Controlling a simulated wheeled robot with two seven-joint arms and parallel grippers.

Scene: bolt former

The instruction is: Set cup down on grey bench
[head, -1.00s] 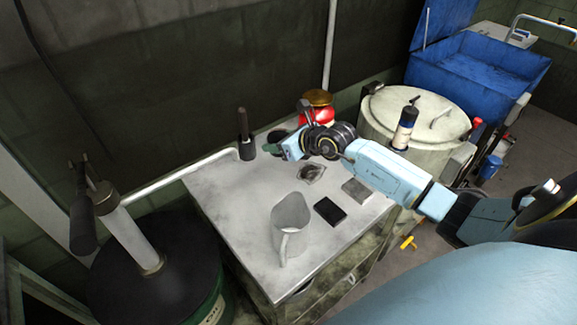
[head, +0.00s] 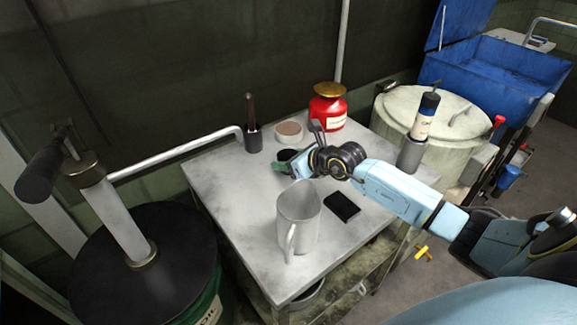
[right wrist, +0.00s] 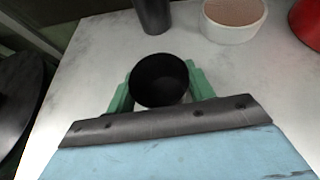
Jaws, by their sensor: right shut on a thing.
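The cup (head: 288,155) is small, round and dark, with its open mouth facing up. My right gripper (head: 282,167) is shut on it above the left-middle part of the grey bench (head: 215,175). In the right wrist view the dark cup (right wrist: 159,80) sits upright between the green fingers (right wrist: 159,92), with pale bench top around it. My gripper hides the cup's lower part in the head view, so I cannot tell whether its base touches the bench. My left gripper is not in view.
Behind are a dark cylinder (head: 253,139), a white tin (head: 289,132) and a red can (head: 328,107). The bench's left part is clear.

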